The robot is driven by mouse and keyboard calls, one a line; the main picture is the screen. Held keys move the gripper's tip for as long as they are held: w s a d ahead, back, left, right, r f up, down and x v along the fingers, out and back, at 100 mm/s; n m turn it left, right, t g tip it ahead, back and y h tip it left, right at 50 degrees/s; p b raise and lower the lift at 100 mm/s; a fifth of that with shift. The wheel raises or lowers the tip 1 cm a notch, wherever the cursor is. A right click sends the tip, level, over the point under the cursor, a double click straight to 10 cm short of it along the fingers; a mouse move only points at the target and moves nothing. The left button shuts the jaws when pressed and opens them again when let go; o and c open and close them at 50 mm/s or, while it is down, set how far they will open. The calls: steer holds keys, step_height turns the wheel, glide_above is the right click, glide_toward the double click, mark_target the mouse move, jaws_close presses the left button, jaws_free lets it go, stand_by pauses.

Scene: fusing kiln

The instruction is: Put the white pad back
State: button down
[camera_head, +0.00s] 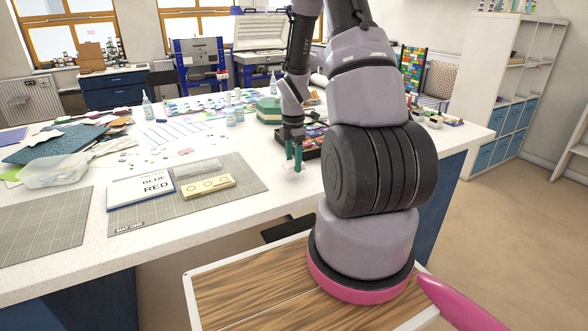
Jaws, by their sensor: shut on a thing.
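My gripper (293,158) points down over the white worktop, near its right part and in front of a dark tray. Its teal fingers are shut on a small whitish piece (291,169), which looks like the white pad. The piece is low at the worktop; I cannot tell whether it touches. My forearm hides some of the worktop behind and to the right.
Left of the gripper, a grey cutting mat (232,199) holds a white board with "BLUE" and "RED" lettering (140,189) and a cream block (207,187). The worktop just left of the gripper is clear.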

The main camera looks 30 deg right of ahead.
mark_target(293, 162)
steer(key=shift+f, duration=1.4)
steer(key=shift+f, duration=0.1)
steer(key=shift+c, duration=0.7)
jaws_free()
